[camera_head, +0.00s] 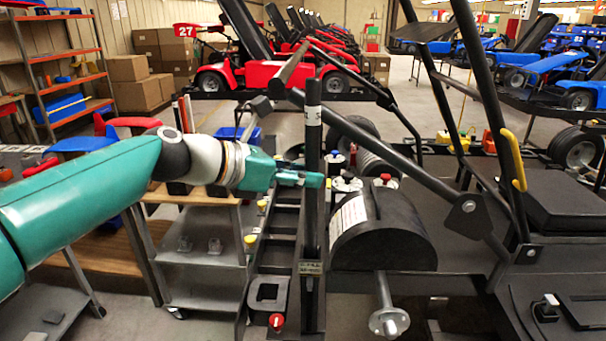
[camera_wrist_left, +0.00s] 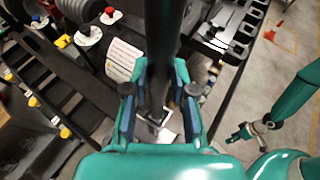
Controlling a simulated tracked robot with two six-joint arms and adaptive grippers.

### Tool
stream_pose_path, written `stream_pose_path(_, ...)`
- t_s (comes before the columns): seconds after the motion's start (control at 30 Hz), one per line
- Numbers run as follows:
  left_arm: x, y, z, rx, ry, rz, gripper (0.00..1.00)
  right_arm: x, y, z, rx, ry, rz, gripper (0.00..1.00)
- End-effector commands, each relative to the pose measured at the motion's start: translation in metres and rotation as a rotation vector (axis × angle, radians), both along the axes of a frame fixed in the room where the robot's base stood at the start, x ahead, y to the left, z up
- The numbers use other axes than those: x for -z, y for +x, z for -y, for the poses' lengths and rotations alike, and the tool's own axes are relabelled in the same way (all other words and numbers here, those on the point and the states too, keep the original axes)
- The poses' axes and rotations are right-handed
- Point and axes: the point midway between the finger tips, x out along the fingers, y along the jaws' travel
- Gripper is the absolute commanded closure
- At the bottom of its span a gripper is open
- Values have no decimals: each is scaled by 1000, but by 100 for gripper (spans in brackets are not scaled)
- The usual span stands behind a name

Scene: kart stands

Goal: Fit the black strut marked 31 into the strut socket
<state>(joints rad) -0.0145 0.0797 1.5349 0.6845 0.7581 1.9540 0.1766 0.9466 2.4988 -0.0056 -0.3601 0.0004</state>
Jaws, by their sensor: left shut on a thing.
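The black strut (camera_head: 312,145) stands close to upright in the middle of the head view, with a pale band near its top. My left gripper (camera_head: 306,179) comes in from the left and is shut around it at mid-height. In the left wrist view the strut (camera_wrist_left: 165,40) runs between the two fingers of this gripper (camera_wrist_left: 157,92). A small metal collar with a label (camera_head: 310,268), which looks like the strut socket, is at the strut's lower part. I cannot tell how the strut sits in it. A teal arm of mine with its end part (camera_wrist_left: 250,129) shows at right in the wrist view; its jaws are too small to read.
A black rounded housing with a white label (camera_head: 382,236) is right of the strut. A diagonal black bar (camera_head: 400,150) passes close behind. A grey shelf cart (camera_head: 203,245) stands left, and a red kart (camera_head: 275,68) is behind.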

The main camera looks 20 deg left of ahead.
Motion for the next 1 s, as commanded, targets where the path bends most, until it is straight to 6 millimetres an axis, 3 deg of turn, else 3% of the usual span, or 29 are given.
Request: stream_pose_path(1.0,25,0,0,-1,-2,2,100,20,0,0,0,0,0,46)
